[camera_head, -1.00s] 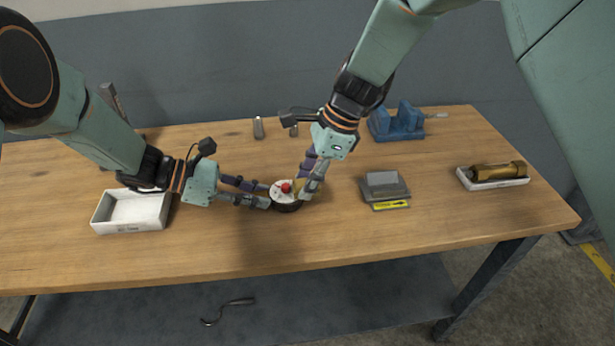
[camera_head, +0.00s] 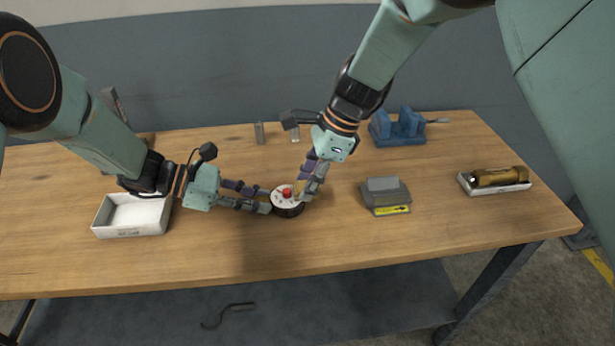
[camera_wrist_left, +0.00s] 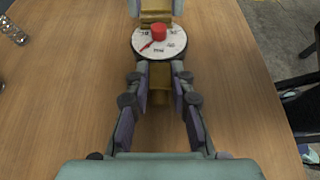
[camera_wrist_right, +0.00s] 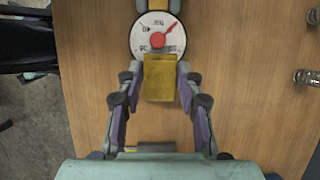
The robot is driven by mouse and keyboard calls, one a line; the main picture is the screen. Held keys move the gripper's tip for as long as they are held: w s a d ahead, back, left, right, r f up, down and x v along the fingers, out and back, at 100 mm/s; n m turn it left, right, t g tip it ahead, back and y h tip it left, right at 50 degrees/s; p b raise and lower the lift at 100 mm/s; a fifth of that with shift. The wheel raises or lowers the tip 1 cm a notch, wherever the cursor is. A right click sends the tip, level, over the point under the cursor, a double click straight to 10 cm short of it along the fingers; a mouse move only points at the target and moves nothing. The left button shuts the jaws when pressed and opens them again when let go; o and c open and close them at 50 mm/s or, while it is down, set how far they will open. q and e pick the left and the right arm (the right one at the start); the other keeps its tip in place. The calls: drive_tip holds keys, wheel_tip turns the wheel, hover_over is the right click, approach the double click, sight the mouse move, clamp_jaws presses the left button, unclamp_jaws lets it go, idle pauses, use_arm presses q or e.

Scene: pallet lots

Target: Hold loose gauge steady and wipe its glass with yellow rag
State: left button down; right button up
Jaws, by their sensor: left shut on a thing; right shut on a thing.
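The gauge (camera_head: 287,203) is a round white-faced dial with a dark rim and a red centre knob. It sits at the middle of the bench, face up. My left gripper (camera_head: 268,201) is shut on its brass-coloured stem, left of the dial; the left wrist view shows the dial (camera_wrist_left: 158,42) just beyond the fingertips. My right gripper (camera_head: 303,194) is shut on the yellow rag (camera_wrist_right: 160,78), a folded block between its fingers. The rag lies at the edge of the dial face (camera_wrist_right: 150,42); whether it touches the glass I cannot tell.
An empty white tray (camera_head: 103,217) is at left. A grey box with a yellow label (camera_head: 384,196) lies right of the gauge. A blue vise (camera_head: 398,128) stands behind. A brass cylinder (camera_head: 498,177) lies in a tray at right. The bench front is clear.

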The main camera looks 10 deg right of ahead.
drive_tip(key=shift+s, duration=0.6)
drive_tip(key=shift+w, duration=0.15)
drive_tip(key=shift+w+f, duration=0.1)
drive_tip(key=shift+w, duration=0.7)
drive_tip(key=shift+s, duration=0.15)
drive_tip(key=shift+s, duration=0.85)
